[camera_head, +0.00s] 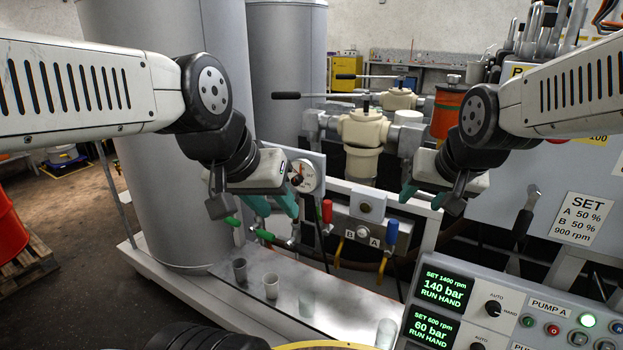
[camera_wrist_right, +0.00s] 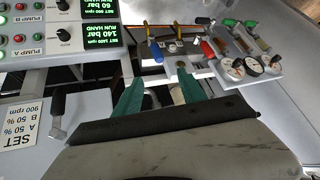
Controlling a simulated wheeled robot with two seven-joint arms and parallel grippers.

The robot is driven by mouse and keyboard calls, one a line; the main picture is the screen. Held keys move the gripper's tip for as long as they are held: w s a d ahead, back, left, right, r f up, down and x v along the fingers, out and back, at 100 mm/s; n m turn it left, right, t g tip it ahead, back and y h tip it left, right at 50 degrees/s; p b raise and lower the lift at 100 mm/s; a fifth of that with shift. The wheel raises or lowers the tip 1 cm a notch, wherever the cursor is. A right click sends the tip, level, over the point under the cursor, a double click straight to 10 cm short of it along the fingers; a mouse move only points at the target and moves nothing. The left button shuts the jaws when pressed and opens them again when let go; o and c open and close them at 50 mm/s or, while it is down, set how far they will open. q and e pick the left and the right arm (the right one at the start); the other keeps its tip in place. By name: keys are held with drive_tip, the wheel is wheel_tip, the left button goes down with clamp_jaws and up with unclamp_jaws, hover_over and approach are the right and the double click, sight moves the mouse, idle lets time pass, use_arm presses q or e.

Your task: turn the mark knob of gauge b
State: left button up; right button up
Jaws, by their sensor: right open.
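A white gauge dial (camera_head: 310,177) with a dark knob at its left edge shows just right of my left gripper (camera_head: 273,207) in the head view. The left gripper's teal fingers are apart, with nothing seen between them; its wrist hides part of the gauge panel. In the right wrist view, round gauges stand in a row at the right, one of them here (camera_wrist_right: 233,69). I cannot read which is gauge b. My right gripper (camera_head: 424,196) is open and empty, right of the valve block; its fingers also frame the right wrist view (camera_wrist_right: 160,92).
A valve block (camera_head: 366,208) with red and blue handles stands between my grippers. Green handles (camera_head: 265,234) lie below the left gripper. Several cups stand on the shelf (camera_head: 340,305) below. A pump control panel (camera_head: 515,315) fills the lower right.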

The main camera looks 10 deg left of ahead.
drive_tip(key=w+a+f, duration=0.4)
drive_tip(key=w+a, duration=0.1)
drive_tip(key=w, duration=0.2)
drive_tip(key=m+t+y, duration=0.3)
drive_tip(key=m+y, duration=0.4)
drive_tip(key=y, duration=0.3)
approach(299, 182)
drive_tip(key=x, duration=0.4)
drive_tip(key=shift+a, duration=0.1)
drive_tip(key=x, duration=0.7)
drive_tip(key=shift+w+a+f, duration=0.15)
drive_tip(key=shift+w+a, duration=0.05)
drive_tip(key=shift+w, duration=0.1)
clamp_jaws()
